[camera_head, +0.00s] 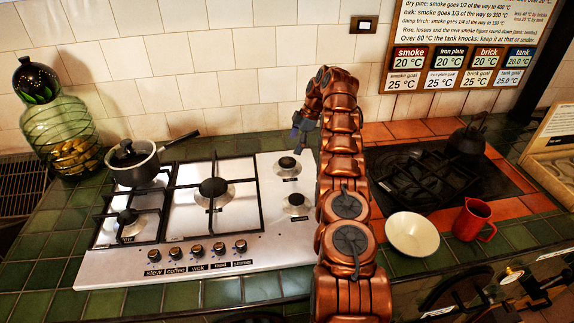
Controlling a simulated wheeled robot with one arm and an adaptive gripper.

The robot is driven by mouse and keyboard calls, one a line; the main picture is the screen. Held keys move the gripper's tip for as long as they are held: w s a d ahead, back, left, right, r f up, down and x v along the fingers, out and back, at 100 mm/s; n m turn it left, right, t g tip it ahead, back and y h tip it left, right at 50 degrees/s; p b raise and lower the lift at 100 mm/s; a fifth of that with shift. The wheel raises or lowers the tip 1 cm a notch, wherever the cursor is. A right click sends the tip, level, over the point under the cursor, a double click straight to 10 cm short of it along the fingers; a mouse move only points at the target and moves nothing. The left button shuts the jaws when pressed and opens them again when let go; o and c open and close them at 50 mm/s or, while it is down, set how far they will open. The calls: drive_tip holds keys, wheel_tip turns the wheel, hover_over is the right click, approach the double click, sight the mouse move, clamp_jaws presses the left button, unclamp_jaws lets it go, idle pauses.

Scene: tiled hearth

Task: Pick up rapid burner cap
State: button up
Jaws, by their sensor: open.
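A white gas hob (190,220) stands on green tiles with several burners. The two on its right side are uncovered by any grate: a back right burner with a black cap (287,162) and a front right burner with a black cap (296,200). Their labels are too small to read, so I cannot tell which is the rapid one. My gripper (298,130) is open and empty, raised at the back of the hob, above and slightly right of the back right cap in the picture. My copper arm hides the hob's right edge.
A lidded pot (135,165) sits on the back left grate. A loose black grate (425,178) lies on the dark plate at right. A white bowl (412,234), red jug (474,220) and dark kettle (467,138) stand nearby. A green glass jar (62,130) is far left.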

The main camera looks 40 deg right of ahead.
sight(287, 161)
drive_tip(key=shift+b+x, duration=1.3)
drive_tip(key=shift+a+f+b, duration=0.1)
drive_tip(key=shift+f+b, duration=0.3)
drive_tip(key=shift+f, duration=0.1)
drive_tip(key=shift+a+f+p, duration=0.2)
drive_tip(key=shift+f+p, duration=0.35)
drive_tip(key=shift+f, duration=0.15)
drive_tip(key=shift+p+x, duration=0.4)
drive_tip(key=shift+x, duration=0.75)
drive_tip(key=shift+c, duration=0.2)
drive_tip(key=c, duration=1.3)
drive_tip(key=shift+o, duration=0.2)
